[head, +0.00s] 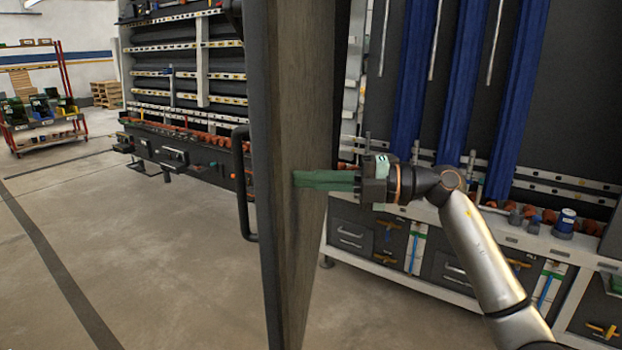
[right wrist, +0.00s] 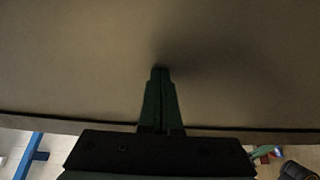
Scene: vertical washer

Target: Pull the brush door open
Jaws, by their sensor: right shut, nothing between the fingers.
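The brush door (head: 300,110) stands swung out towards me, nearly edge-on, in the middle of the head view. Its black bar handle (head: 241,185) is on the left face. My right gripper (head: 297,180) is on the right, inner side of the door. Its green fingers are shut with nothing between them, and their tips are at or very near the door's inner face. In the right wrist view the fingers (right wrist: 160,72) point at the door's broad grey-brown face (right wrist: 80,60), which fills most of the picture. Whether the tips touch is hard to tell. My left gripper is not in view.
The washer interior with blue brushes (head: 460,85) is open at right, above a white-framed bench with drawers (head: 350,235). Another rack (head: 185,95) stands behind the door at left. A red cart with bins (head: 45,105) is far left. The floor at left is clear.

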